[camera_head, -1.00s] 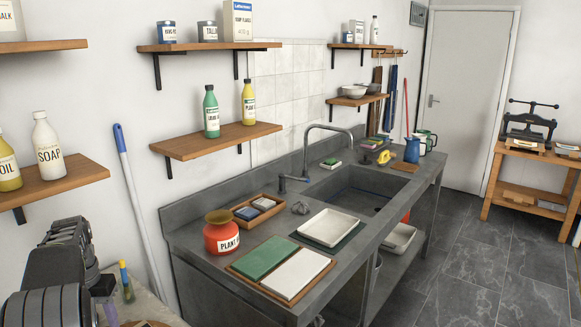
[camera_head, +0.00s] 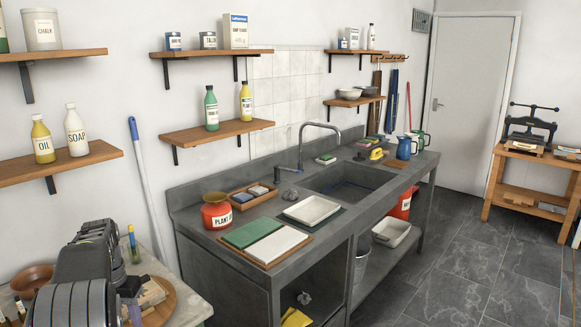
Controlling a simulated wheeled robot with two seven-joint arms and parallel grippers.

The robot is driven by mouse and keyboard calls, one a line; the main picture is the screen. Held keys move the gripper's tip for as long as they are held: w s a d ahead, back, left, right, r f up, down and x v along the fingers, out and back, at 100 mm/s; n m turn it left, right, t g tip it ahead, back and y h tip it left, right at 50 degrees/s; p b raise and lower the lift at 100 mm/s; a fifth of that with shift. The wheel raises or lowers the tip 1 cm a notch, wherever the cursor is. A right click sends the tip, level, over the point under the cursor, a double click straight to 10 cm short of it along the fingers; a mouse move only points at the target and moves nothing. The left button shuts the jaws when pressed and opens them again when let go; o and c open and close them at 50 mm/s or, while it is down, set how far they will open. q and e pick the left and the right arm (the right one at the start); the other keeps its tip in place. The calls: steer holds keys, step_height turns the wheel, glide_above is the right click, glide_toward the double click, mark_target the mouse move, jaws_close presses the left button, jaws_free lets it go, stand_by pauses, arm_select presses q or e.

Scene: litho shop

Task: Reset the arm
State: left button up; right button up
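The task names no other object.
A grey counter (camera_head: 237,252) with a sink (camera_head: 350,192) runs along the wall, bearing a red pot (camera_head: 216,212) and a white tray (camera_head: 312,209). A round wooden board (camera_head: 160,312) lies lower left. Shelves (camera_head: 218,134) jut from the wall.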

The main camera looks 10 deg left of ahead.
arm_select(q)
steer(key=w+d+f+m, duration=0.1)
steer(key=d+f+m, duration=0.35)
steer(key=f, duration=0.35)
steer(key=d+f+m, duration=0.4)
steer(key=f+m, duration=0.1)
steer(key=f, duration=0.3)
steer(key=s+d+f+m+h, duration=0.1)
steer(key=s+d+f+m, duration=0.4)
steer(key=d+f+m, duration=0.65)
steer(key=s+d+f+m+h, duration=0.1)
steer(key=s+d+f+m, duration=0.1)
steer(key=s+d+m, duration=0.6)
steer(key=s+d+f+m+h, duration=0.2)
steer(key=s+d+m, duration=0.5)
steer(key=d, duration=0.9)
steer(key=s, duration=0.3)
steer(key=shift+d+f+m, duration=0.15)
steer(key=shift+d+m, duration=0.15)
steer(key=shift+m, duration=0.1)
